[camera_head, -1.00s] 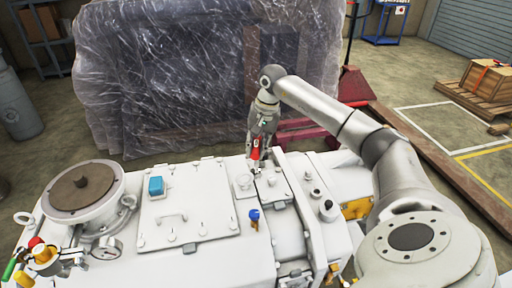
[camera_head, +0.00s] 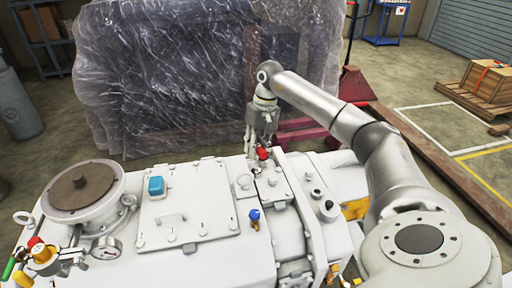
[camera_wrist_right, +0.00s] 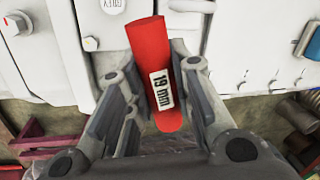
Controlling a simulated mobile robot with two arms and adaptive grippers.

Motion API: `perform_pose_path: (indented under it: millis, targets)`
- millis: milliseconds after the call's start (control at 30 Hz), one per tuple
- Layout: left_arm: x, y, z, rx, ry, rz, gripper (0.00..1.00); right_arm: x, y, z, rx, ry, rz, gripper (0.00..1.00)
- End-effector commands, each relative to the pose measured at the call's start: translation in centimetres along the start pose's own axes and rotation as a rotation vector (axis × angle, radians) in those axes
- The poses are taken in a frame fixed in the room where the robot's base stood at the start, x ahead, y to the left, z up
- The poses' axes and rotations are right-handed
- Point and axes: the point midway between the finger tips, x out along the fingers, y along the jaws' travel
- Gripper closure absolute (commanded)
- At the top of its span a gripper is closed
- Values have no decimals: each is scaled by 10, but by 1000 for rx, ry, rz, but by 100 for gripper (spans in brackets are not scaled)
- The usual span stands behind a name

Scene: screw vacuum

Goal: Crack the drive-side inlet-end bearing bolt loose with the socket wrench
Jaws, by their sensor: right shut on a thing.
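My right gripper (camera_head: 262,148) is over the far side of the white pump housing, beside its right-hand end section. In the right wrist view, the right gripper (camera_wrist_right: 160,105) is shut on the red handle of the socket wrench (camera_wrist_right: 145,45), which carries a "19 mm" label. In the head view only a small red part of the wrench (camera_head: 263,154) shows at the fingers. The wrench's socket end is hidden, and I cannot tell which bolt it touches. The white vacuum pump (camera_head: 215,260) fills the foreground. My left gripper is not in view.
A blue block (camera_head: 156,186) lies on the pump's cover plate. A round flange (camera_head: 83,187), a gauge (camera_head: 106,248) and coloured valves stand at the left. A plastic-wrapped load (camera_head: 200,80) is behind the pump. A wooden crate (camera_head: 482,82) sits at the far right.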

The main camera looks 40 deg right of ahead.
Motion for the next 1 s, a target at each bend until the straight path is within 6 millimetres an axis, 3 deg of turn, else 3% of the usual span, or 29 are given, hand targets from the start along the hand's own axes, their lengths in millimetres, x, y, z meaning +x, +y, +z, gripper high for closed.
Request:
perform_pose_path:
  millis: [600,1000]
  targets:
    - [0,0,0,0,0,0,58,-2,-1,0,-46,-7,-1,100]
    - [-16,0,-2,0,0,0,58,-23,-5,0,-45,-7,-1,100]
